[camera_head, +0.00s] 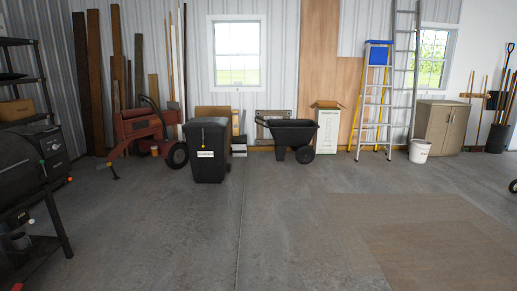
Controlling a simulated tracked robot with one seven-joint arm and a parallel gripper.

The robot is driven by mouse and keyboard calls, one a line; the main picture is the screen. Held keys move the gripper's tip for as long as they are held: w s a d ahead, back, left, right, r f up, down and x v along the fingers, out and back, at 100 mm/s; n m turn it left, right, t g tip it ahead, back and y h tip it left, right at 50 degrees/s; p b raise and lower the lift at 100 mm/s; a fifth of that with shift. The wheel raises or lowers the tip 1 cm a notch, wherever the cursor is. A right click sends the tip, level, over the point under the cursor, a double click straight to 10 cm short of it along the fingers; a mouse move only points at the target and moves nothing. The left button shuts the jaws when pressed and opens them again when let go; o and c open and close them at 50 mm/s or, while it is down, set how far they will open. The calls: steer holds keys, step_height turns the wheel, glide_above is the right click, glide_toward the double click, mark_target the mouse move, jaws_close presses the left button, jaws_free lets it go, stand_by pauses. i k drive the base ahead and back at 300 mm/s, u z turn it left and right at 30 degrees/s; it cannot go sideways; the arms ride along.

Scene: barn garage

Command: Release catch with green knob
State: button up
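A small green spot (41,161), possibly the green knob, shows on the front of a black cabinet-like machine (52,148) at the left. It is too small to make out its shape or any catch. An orange spot (41,145) sits just above it. My gripper is not in view.
A black rack or cart (45,238) stands close at the lower left, with a dark rounded body behind it. A black wheeled bin (206,150), a red machine (140,127), a black wheelbarrow (291,133) and a ladder (374,100) stand toward the back wall. The middle floor is clear.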

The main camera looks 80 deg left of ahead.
mark_target(42, 162)
steer(key=z, duration=0.4)
steer(key=i, duration=0.1)
steer(key=u, duration=3)
steer(key=i, duration=4.2)
steer(key=u, duration=0.4)
